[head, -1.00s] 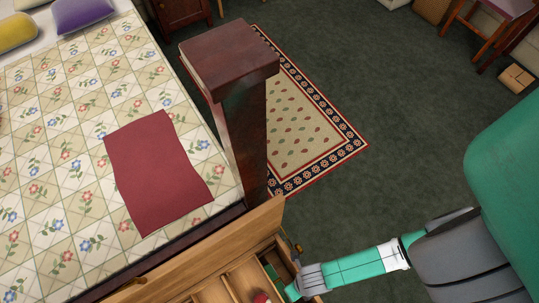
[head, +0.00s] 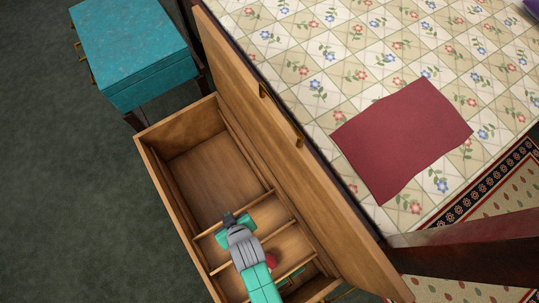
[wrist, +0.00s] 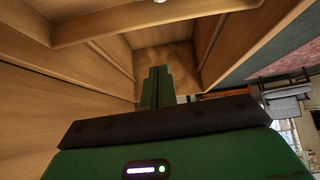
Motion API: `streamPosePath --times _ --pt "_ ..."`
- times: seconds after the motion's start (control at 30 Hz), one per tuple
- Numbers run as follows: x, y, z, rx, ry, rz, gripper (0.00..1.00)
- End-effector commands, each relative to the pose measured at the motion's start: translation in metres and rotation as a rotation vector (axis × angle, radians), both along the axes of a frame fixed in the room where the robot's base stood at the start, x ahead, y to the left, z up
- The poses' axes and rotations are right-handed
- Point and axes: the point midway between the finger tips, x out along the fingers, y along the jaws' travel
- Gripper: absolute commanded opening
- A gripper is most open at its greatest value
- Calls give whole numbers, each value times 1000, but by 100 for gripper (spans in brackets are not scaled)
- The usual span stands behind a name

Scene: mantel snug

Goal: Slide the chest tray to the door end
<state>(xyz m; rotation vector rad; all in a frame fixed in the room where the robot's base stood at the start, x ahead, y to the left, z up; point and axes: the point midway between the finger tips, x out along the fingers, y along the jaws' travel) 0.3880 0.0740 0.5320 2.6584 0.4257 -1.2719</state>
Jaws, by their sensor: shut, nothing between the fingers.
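The open wooden chest (head: 157,165) lies across the middle of the head view. Its tray (head: 288,242), a pale wooden insert with cross dividers, sits in the lower-right part of the chest, towards the bedpost. The upper-left part of the chest is open down to its bare floor. My gripper (head: 236,228) is over the tray's upper-left compartment, near its end divider; contact cannot be told. In the wrist view my gripper's fingers (wrist: 157,86) are together and empty, between wooden walls. A red item (head: 271,260) lies in the tray beside my arm, partly hidden.
The raised lid (head: 285,150) stands along the bed side. A teal cabinet (head: 130,45) stands beyond the chest's upper-left end. A dark bedpost (head: 470,255) rises at lower right. A red cloth (head: 400,135) lies on the bed. Dark floor left of the chest is clear.

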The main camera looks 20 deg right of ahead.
Motion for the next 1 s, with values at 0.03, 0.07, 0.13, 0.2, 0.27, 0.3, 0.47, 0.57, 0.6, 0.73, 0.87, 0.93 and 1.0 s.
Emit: streamPosePath --times 0.03,0.07,0.13,0.2,0.27,0.3,0.47,0.57,0.6,0.73,0.87,0.93,1.0 --pt "4 1 1 14 2 -21 0" --pt "5 1 1 20 4 -30 0" --pt "5 1 1 26 6 -39 0" --pt "6 1 -1 26 7 -38 0" --pt "8 2 -5 25 6 -37 0" --pt "11 3 -10 25 6 -37 0" --pt "30 9 -39 24 5 -35 0" --pt "44 13 -56 24 5 -35 0" --pt "49 15 -63 24 4 -35 0" --pt "65 20 -84 24 5 -35 0" --pt "42 13 -80 23 8 -35 0" --pt "35 11 -80 23 7 -35 0" --pt "30 9 -78 24 5 -35 0"
